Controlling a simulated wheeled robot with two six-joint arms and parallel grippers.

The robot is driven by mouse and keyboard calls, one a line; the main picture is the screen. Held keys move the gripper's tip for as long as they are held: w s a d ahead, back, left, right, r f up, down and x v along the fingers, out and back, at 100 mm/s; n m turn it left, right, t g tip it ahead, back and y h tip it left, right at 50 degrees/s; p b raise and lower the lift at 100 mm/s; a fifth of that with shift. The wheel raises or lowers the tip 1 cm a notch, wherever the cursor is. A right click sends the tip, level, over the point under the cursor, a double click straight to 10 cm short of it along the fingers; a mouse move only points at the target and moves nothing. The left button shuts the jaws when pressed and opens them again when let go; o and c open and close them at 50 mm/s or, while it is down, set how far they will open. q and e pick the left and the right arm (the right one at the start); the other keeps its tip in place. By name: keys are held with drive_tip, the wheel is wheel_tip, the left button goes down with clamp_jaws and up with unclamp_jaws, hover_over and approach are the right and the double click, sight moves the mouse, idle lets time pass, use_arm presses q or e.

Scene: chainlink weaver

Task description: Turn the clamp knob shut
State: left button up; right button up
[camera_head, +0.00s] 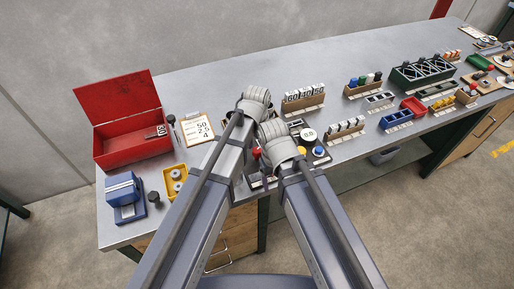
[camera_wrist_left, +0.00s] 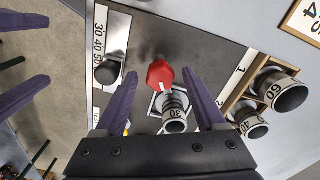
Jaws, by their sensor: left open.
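A red faceted knob with a white mark (camera_wrist_left: 163,75) shows in the left wrist view, beside a silver cylinder marked 30 (camera_wrist_left: 175,108) in a pale square frame. A bit of red also shows between my arms in the head view (camera_head: 256,152). My left gripper (camera_wrist_left: 158,72) is open, with one purple finger on each side of the knob; I cannot tell whether they touch it. In the head view my arms hide most of the clamp and both grippers' fingers. Two separated purple fingers of my right gripper (camera_wrist_left: 45,55) show at the left of the wrist view.
A black knob (camera_wrist_left: 107,73) stands by a 30-40-50 scale. A wooden rack (camera_wrist_left: 235,100) holds cylinders marked 60 and 40. On the bench are an open red toolbox (camera_head: 130,152), clipboard (camera_head: 197,128), yellow tray (camera_head: 166,190) and blue vise (camera_head: 123,190).

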sight(257, 150)
use_arm(q)
drive_tip(key=shift+r+p, duration=3.8)
drive_tip(key=shift+r, duration=0.1)
drive_tip(key=shift+f, duration=0.1)
